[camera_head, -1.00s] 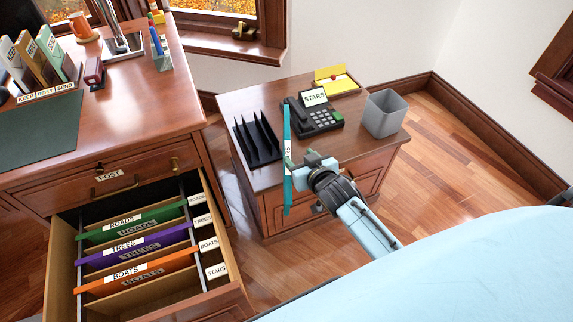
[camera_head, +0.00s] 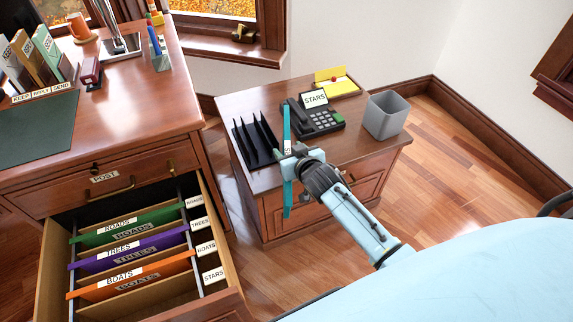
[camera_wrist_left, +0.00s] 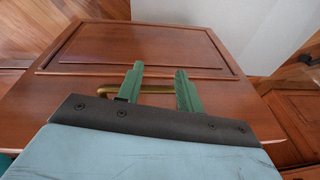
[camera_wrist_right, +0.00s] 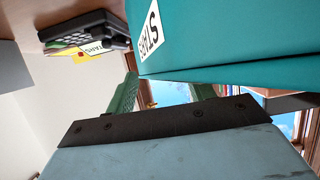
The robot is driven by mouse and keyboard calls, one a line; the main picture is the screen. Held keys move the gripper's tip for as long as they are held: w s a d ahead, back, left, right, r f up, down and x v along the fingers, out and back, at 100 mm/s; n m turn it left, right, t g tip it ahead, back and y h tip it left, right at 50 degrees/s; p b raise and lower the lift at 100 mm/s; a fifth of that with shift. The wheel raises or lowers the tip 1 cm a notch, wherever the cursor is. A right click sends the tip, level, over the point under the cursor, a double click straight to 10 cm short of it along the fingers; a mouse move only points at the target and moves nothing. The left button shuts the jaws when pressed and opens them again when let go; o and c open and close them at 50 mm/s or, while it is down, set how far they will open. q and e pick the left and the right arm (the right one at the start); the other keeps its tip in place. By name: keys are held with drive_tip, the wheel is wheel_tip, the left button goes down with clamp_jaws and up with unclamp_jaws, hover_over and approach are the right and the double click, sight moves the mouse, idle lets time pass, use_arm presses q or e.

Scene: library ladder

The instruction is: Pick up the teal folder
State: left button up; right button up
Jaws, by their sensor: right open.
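The teal folder (camera_head: 287,125) stands on edge, seen almost edge-on, at the right side of the black rack on the small cabinet. Its front end reaches past the cabinet's front edge. My right gripper (camera_head: 287,165) is open at the folder's near part. In the right wrist view, the folder (camera_wrist_right: 230,35) with its STARS label fills the top right, close to the green fingers (camera_wrist_right: 160,92); I cannot tell whether it lies between them. My left gripper (camera_wrist_left: 158,82) is open and empty before a wooden panel with a brass handle; the head view does not show it.
The black rack (camera_head: 256,148), a phone (camera_head: 318,120) with a STARS card, a yellow card holder (camera_head: 340,88) and a grey bin (camera_head: 385,115) stand on the cabinet (camera_head: 350,150). At left, an open drawer (camera_head: 225,275) holds labelled green, purple and orange folders.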

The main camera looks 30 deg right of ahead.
clamp_jaws()
drive_tip(key=shift+r, duration=0.1)
idle(0.4)
